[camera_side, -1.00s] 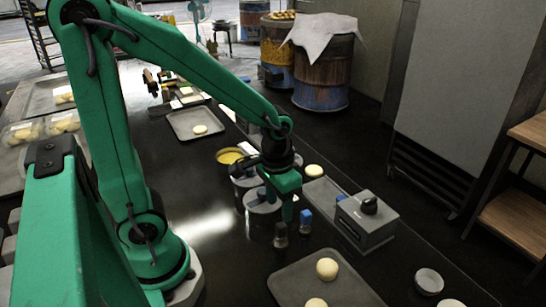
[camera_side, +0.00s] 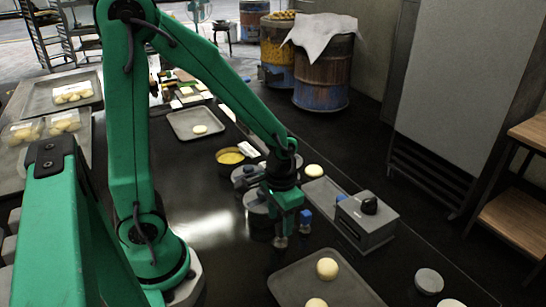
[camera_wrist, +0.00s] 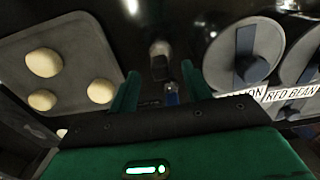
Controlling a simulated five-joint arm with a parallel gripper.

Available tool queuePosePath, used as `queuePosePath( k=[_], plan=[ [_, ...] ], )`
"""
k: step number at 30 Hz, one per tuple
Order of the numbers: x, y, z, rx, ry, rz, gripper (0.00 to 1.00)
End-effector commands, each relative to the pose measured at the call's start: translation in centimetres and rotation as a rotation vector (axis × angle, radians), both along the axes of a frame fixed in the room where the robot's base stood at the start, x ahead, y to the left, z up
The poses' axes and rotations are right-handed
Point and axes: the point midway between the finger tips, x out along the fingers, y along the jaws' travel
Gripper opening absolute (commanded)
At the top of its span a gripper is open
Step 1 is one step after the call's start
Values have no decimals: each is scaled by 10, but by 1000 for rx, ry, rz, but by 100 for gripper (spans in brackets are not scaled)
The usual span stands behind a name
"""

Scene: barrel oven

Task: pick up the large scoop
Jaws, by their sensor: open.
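Two small upright scoop-like tools stand on the dark counter. One is grey and dark (camera_side: 280,241) and looks the larger in the wrist view (camera_wrist: 160,60); I take it as the large scoop. The other has a blue top (camera_side: 306,216) and shows in the wrist view (camera_wrist: 172,98) close beside the first. My gripper (camera_side: 289,220) is low over the grey one and hides its upper part in the side view. In the wrist view my gripper (camera_wrist: 158,82) is open, with a green finger on either side of the tools. I cannot tell whether a finger touches either.
Lidded tubs (camera_wrist: 243,52), one labelled RED BEAN, stand close to the right finger in the wrist view. A tray (camera_side: 345,285) with dough balls lies in front. A grey box with a black knob (camera_side: 368,222) stands to the right. Dark counter lies between.

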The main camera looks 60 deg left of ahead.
Motion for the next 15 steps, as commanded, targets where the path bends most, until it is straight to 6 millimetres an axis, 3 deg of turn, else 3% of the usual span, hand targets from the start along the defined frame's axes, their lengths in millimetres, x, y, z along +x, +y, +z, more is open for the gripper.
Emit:
queuePosePath(
  k=[8, 15],
  plan=[
    [0, 0, -7, 0, 2, 0, 49],
    [1, 0, -28, 0, 5, 0, 49]
  ],
)
